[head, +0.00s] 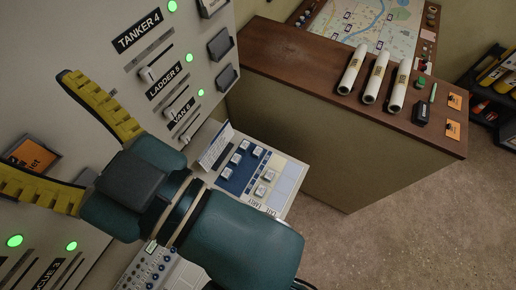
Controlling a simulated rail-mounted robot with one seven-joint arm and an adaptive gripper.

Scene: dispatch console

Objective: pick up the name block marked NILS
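Several small pale name blocks sit on a roster board (289,186) with a dark blue part and a cream part, right of the console panel. On the blue part are blocks (236,158) in a loose group; on the cream part are two more (269,175). Their lettering is too small to read, so I cannot tell which is marked NILS. My gripper (30,128) is at the left, its two yellow-padded fingers spread wide and empty in front of the panel, pointing away from the board. The lower fingertip is cut off by the frame edge. My wrist hides part of the board's near surroundings.
A white folded card (215,148) stands at the board's left edge. The upright panel (205,110) carries labels, slots and green lamps. A control unit with knobs (150,270) is below. A brown-topped counter (290,65) holds white rolls (376,78) and a map (365,25).

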